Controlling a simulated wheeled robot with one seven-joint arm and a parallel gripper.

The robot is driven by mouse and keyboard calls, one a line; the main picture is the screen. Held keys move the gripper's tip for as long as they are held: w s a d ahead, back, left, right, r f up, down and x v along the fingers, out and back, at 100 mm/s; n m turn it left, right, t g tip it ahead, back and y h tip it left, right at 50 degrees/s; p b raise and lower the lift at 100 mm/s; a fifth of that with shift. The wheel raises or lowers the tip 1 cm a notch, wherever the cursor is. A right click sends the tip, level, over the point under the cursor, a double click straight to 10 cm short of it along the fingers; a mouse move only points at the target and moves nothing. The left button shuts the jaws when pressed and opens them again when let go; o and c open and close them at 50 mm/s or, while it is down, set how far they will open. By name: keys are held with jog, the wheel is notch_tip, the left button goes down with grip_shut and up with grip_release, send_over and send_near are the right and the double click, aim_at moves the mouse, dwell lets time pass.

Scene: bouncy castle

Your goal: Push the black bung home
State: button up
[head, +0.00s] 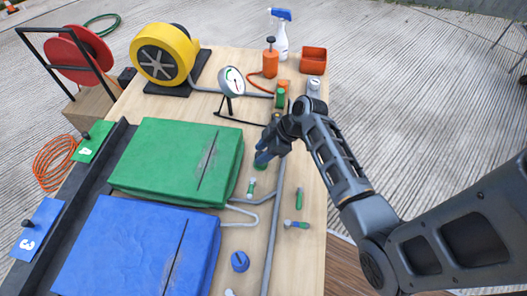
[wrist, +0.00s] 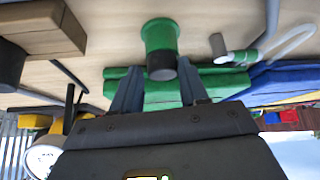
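The black bung (wrist: 161,72) shows in the wrist view as a short dark cylinder at the near end of a green socket (wrist: 159,36). Part of the black stands out from the green rim; how deep it sits cannot be told. My gripper (wrist: 158,84) has its two fingers apart, one on either side of the bung in the picture. I see no clear contact. In the head view my gripper (head: 266,152) hangs over the bench beside the green block, with a bit of green (head: 261,165) below it. The bung is hidden there.
A green block (head: 170,160) and a blue block (head: 130,250) lie left of my gripper. A grey pipe (head: 274,215) runs along the bench's right side. A gauge (head: 231,80), yellow blower (head: 163,55) and orange pump (head: 270,62) stand behind. Small green-ended fittings (head: 298,198) lie at right.

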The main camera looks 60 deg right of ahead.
jog(key=o, duration=0.5)
jog(key=shift+s+a+f, duration=0.15)
jog(key=shift+a+f, duration=0.05)
jog(key=shift+f, duration=0.3)
jog(key=shift+s+a+f, duration=0.15)
jog(key=shift+a+f, duration=0.05)
jog(key=shift+f, duration=0.25)
jog(key=shift+c, duration=0.2)
jog(key=w+v, duration=0.1)
jog(key=v, duration=0.8)
jog(key=shift+w+d+r, duration=0.2)
jog(key=shift+d+r, duration=0.2)
jog(key=shift+r, duration=0.05)
